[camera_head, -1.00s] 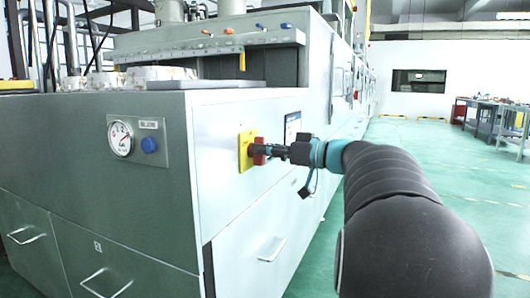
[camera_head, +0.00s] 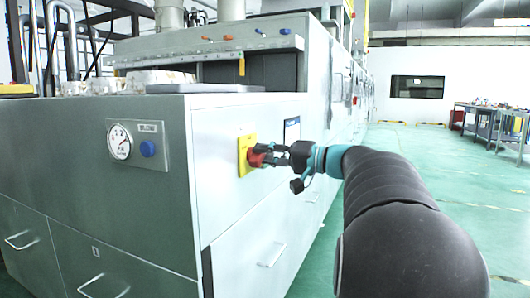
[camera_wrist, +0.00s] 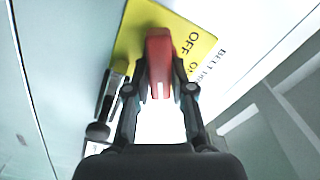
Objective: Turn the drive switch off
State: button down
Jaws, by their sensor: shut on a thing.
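The drive switch is a red handle (camera_wrist: 159,62) on a yellow plate (camera_head: 242,160) on the side face of the grey machine. In the wrist view the yellow plate (camera_wrist: 190,28) carries the printed word OFF and part of another word beside the handle. My gripper (camera_head: 262,156) reaches it from the right. In the wrist view the fingers of my gripper (camera_wrist: 160,85) are on both sides of the red handle, shut on it. The rest of the label is partly cut off or hidden.
A gauge (camera_head: 120,142) and a blue button (camera_head: 148,148) sit on the machine's front face. Drawers with handles (camera_head: 271,256) lie below. A dark-framed label (camera_head: 292,131) is right of the switch. Green floor is open to the right, with workbenches (camera_head: 485,118) far back.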

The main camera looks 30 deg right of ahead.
jog(key=m+p, duration=0.2)
jog(key=m, duration=0.3)
jog(key=shift+f, duration=0.15)
jog(key=shift+m, duration=0.4)
jog(key=c, duration=1)
grip_release()
jog(key=v, duration=1.2)
